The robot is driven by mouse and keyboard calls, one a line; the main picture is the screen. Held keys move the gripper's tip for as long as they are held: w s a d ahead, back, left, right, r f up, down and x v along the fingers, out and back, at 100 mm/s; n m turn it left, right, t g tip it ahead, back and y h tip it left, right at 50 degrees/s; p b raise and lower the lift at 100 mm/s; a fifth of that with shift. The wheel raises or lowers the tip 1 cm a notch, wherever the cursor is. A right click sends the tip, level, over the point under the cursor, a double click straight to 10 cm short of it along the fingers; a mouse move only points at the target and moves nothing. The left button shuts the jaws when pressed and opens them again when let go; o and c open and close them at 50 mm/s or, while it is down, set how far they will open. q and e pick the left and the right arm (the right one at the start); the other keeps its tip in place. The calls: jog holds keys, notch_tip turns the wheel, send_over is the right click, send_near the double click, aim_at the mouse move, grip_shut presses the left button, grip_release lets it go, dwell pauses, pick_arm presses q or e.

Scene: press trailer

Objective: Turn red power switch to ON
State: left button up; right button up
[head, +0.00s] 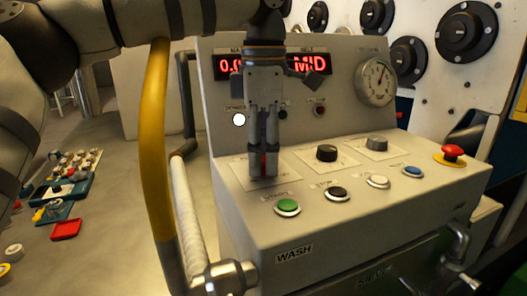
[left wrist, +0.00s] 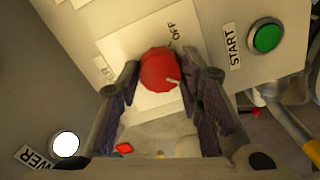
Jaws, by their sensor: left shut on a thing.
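The red power switch (left wrist: 158,68) is a round knob on a pale square plate. An OFF label (left wrist: 173,37) is beside it, and the knob's short white mark points away from that label. Another label on the plate is too blurred to read. My left gripper (head: 263,174) points down onto the control panel and is shut on the knob, with one dark finger on each side. In the head view only a sliver of red (head: 263,160) shows between the fingers. My right gripper is in neither view.
The green START button (head: 287,207) is close in front of the gripper. Black knobs (head: 327,153) and a red mushroom button (head: 452,152) are to the right. A yellow rail (head: 155,150) stands left of the panel. A red display (head: 308,63) is behind.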

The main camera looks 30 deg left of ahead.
aim_at(264, 159)
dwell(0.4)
pick_arm(q)
jog(key=o, duration=1.2)
jog(key=shift+r, duration=0.1)
notch_tip(264, 159, up, 12)
jog(key=shift+f, duration=0.1)
